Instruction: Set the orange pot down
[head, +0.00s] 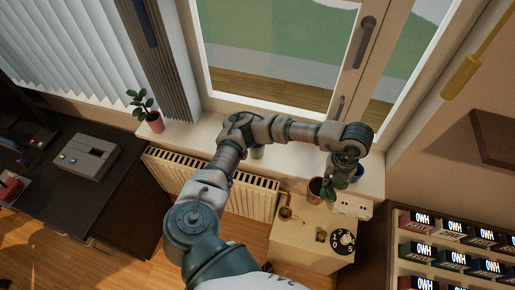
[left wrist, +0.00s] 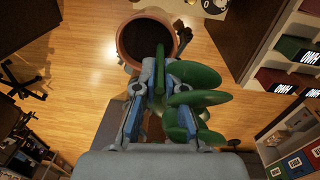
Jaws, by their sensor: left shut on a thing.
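The orange pot (head: 315,190) holds dark soil and a plant with green leaves (head: 329,187). In the head view it shows at the back edge of the small cream cabinet (head: 300,240); I cannot tell whether its base touches anything. In the left wrist view the pot's rim (left wrist: 120,45) is at the top, with wooden floor seen around it. My left gripper (left wrist: 158,65) is shut on the pot at its near rim, with leaves beside the fingers on the right. The hand mostly hides the fingertips in the head view. My right gripper is not in view.
A white socket box (head: 352,206), a black dial (head: 342,241) and a small brass item (head: 290,214) are on the cabinet. A radiator (head: 225,190) is below; shelves (head: 450,250) are right.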

